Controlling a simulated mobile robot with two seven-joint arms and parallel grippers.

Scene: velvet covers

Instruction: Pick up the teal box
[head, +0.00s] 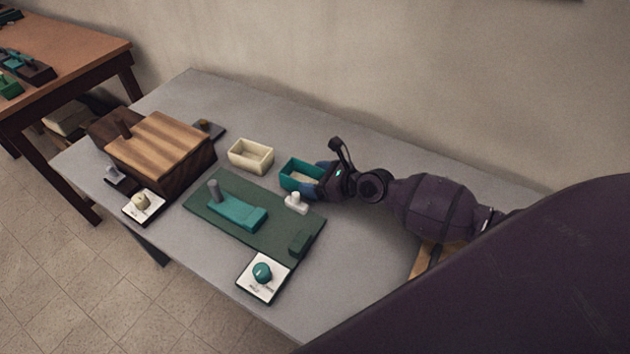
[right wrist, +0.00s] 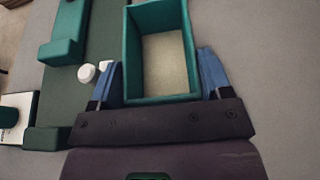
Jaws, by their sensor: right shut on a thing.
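The teal box (head: 299,174) is an open-topped box with a pale inner floor. It sits on the grey table in the head view, right of a cream box, and shows large in the right wrist view (right wrist: 162,98). My right gripper (head: 318,184) is at its right end. In the right wrist view its blue fingers (right wrist: 162,75) lie along the two long sides of the box, shut on it. I cannot tell whether the box is clear of the table. My left gripper is not in view.
A cream box (head: 250,155) stands left of the teal box. A green board (head: 275,238) with a teal slider and a white knob (head: 297,202) lies in front. A teal dial (head: 262,272) is near the front edge. A wooden box (head: 160,145) stands at left.

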